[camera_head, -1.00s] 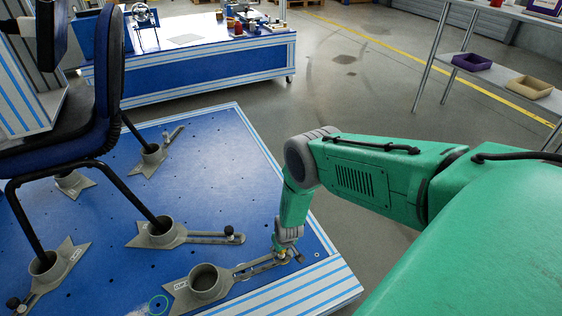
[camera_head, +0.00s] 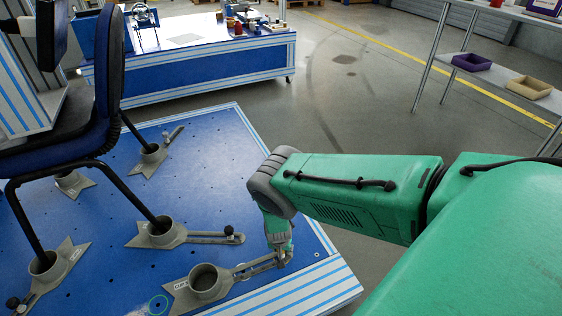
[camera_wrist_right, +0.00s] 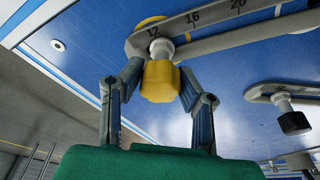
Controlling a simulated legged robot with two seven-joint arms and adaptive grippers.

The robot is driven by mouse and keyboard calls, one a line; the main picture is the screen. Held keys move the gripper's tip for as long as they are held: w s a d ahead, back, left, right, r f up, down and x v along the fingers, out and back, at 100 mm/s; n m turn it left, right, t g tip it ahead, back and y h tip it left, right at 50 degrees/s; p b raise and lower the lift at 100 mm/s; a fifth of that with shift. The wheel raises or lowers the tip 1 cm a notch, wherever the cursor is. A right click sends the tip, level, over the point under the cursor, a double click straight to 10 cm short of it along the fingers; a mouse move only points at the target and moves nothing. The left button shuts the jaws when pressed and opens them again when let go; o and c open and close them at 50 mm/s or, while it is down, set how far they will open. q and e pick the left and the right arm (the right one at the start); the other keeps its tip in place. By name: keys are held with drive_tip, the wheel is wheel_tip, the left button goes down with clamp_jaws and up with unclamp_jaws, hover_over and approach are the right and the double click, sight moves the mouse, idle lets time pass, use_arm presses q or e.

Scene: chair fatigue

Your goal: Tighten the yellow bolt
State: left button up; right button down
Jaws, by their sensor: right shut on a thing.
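The yellow bolt (camera_wrist_right: 160,82) shows in the right wrist view, with its shank in the slotted arm (camera_wrist_right: 215,22) of a grey clamp, near the mark 12. The two fingers of my right gripper (camera_wrist_right: 161,88) are closed on its yellow head from both sides. In the head view my right gripper (camera_head: 284,258) reaches down to the outer end of that slotted arm and hides the bolt. The grey cup (camera_head: 205,282) of this clamp is empty. My left gripper is not in view.
A blue chair (camera_head: 78,135) stands at the left with its legs in other grey cup clamps (camera_head: 160,233). Black knobs (camera_head: 229,231) fix some of their slotted arms. The blue platform (camera_head: 215,165) has free room behind my right arm. A blue workbench (camera_head: 190,65) stands farther back.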

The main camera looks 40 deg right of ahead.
drive_tip(key=shift+s+a+f, duration=0.1)
drive_tip(key=shift+s+a, duration=0.05)
drive_tip(key=shift+m+g, duration=0.5)
drive_tip(key=shift+m, duration=1.5)
drive_tip(key=c, duration=1.2)
unclamp_jaws()
drive_tip(key=shift+o, duration=0.2)
